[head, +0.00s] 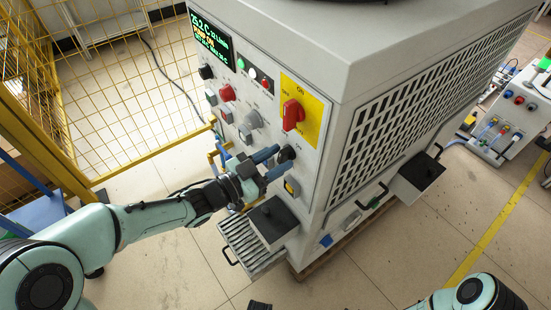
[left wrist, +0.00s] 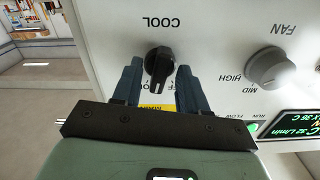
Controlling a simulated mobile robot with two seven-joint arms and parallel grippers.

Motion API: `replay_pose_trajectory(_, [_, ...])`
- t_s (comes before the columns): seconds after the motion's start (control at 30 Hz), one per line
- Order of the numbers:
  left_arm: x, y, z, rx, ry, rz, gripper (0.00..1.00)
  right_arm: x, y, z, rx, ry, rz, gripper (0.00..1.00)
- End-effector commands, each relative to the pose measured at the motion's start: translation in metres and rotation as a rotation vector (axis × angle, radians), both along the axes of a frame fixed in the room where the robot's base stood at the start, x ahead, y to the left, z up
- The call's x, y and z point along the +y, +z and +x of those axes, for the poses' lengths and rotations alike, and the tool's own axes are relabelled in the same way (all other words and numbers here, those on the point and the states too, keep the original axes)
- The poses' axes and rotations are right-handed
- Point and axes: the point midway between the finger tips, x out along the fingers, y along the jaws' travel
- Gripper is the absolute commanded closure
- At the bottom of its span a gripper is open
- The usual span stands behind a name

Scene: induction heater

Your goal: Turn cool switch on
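The cool switch is a black rotary knob on the grey heater panel; in the left wrist view the knob (left wrist: 160,62) sits beside the word COOL, with its white mark toward the gripper base. In the head view the black knob (head: 287,153) is low on the panel, below the yellow plate. My left gripper (head: 274,159) reaches it from the left. In the left wrist view the blue fingers of my left gripper (left wrist: 159,76) are apart, one on each side of the knob, with narrow gaps. The OFF label is partly hidden by a finger.
A grey FAN knob (left wrist: 269,70) is close by on the panel. A red switch (head: 292,114) on a yellow plate is above the cool knob. A black-topped box (head: 272,219) juts out below. A yellow mesh fence (head: 110,90) stands at left.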

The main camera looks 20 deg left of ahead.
Motion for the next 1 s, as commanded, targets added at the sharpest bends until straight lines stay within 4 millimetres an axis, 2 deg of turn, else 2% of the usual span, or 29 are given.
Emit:
replay_pose_trajectory(0.27, [0.000, 0.000, 0.000, -0.001, 0.001, -0.001, 0.57, 0.000, 0.000, 0.000, 0.001, 0.000, 0.000, 1.00])
replay_pose_trajectory(0.43, [0.010, 0.001, -0.011, 0.000, 0.004, 0.001, 0.57, 0.002, 0.003, -0.004, 0.009, 0.004, 0.005, 1.00])
replay_pose_trajectory(0.8, [0.059, 0.002, -0.074, 0.001, 0.005, 0.001, 0.57, 0.013, 0.019, -0.025, 0.066, 0.027, 0.033, 1.00])
replay_pose_trajectory(1.0, [0.077, 0.001, -0.098, 0.000, 0.003, 0.000, 0.57, 0.017, 0.023, -0.032, 0.084, 0.034, 0.043, 1.00])
